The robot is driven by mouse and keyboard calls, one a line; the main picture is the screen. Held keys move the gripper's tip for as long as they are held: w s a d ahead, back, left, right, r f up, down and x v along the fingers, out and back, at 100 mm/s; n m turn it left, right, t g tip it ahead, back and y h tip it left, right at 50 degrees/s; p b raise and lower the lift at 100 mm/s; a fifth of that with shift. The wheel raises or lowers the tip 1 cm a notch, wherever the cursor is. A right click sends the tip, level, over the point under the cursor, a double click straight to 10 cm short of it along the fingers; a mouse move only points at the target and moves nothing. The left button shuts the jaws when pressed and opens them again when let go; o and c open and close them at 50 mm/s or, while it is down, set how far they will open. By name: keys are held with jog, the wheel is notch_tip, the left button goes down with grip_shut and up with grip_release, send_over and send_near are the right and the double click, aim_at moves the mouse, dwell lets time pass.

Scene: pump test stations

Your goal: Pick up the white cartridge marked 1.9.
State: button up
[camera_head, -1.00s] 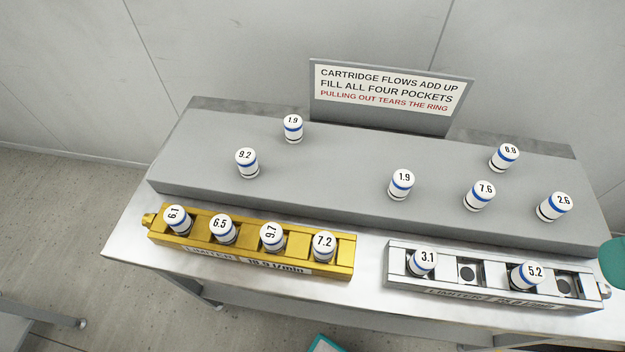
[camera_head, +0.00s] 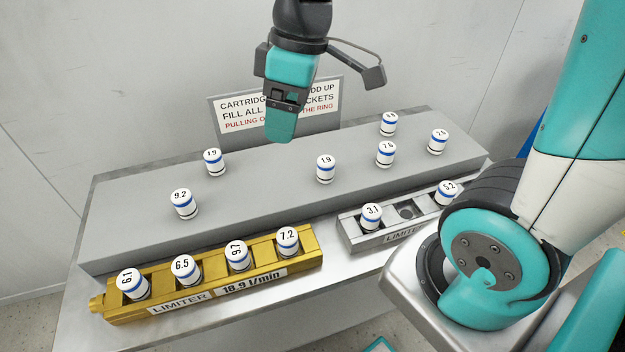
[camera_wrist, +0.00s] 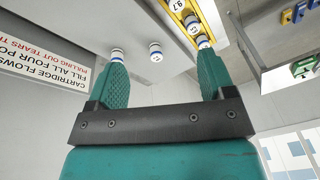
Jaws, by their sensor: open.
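Two white cartridges with blue bands are marked 1.9 in the head view. One (camera_head: 213,162) stands at the back left of the grey raised shelf (camera_head: 255,190), the other (camera_head: 325,168) near its middle. Both are upright. My gripper (camera_head: 281,132) hangs above the shelf's back part, in front of the sign, apart from both cartridges. In the wrist view my gripper (camera_wrist: 161,68) is open with nothing between its fingers. Two cartridges show beyond the fingers there, one (camera_wrist: 155,52) in the gap and one (camera_wrist: 116,55) at the left fingertip; their marks are unreadable.
Cartridges marked 9.2 (camera_head: 183,203), 7.6 (camera_head: 386,153) and others share the shelf. The gold limiter (camera_head: 205,292) holds several cartridges in front. The silver limiter (camera_head: 349,234) holds 3.1 and 5.2, with an empty pocket between. The sign (camera_head: 228,113) stands behind. My arm hides the right end.

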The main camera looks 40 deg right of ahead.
jog(key=w+d+f+n+h+b, duration=0.2)
jog(key=w+d+f, duration=0.4)
jog(key=w+d, duration=0.25)
jog(key=n+b, duration=0.1)
jog(key=b, duration=0.1)
send_near(326, 160)
jog(key=shift+g, duration=0.3)
jog(key=f, duration=0.2)
jog(key=f+p, duration=0.1)
jog(key=f, duration=0.3)
jog(key=shift+w+a+f+p, duration=0.1)
jog(key=shift+w+f+p, duration=0.15)
jog(key=shift+w+p, duration=0.15)
jog(key=shift+s+f+p, duration=0.15)
jog(key=shift+f+p, duration=0.4)
jog(key=shift+f, duration=2.35)
jog(key=c, duration=1.1)
jog(key=shift+o, duration=0.2)
jog(key=shift+r, duration=0.1)
